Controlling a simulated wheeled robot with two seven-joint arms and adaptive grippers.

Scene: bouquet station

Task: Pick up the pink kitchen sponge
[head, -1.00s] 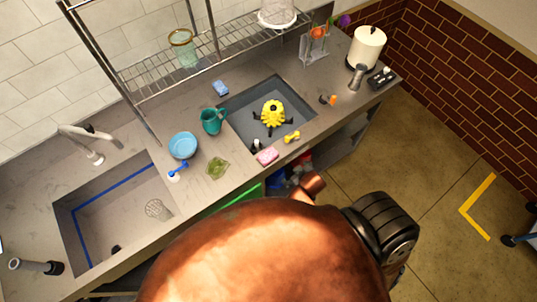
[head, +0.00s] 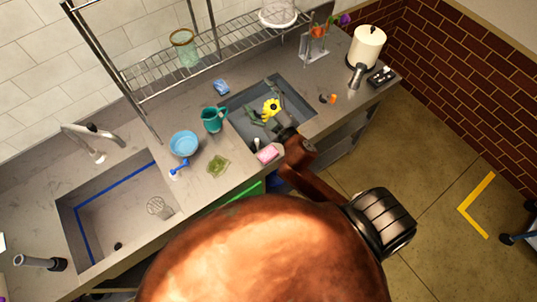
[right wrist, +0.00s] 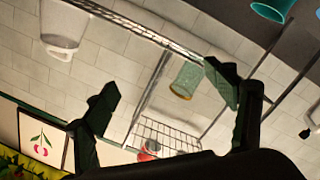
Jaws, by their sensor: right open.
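The pink kitchen sponge (head: 267,154) lies on the counter near its front edge, just below the dark sunken basin in the head view. My right gripper (head: 259,117) is open and empty, over the basin and up beyond the sponge. Its wrist stands just right of the sponge, apart or touching I cannot tell. In the right wrist view the open fingers (right wrist: 165,95) frame the tiled wall and shelf; the sponge does not show there. My left gripper is not in view.
A yellow flower-like thing (head: 271,107) is in the basin (head: 298,104), partly behind my gripper. A wire shelf (head: 215,54) hangs above.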

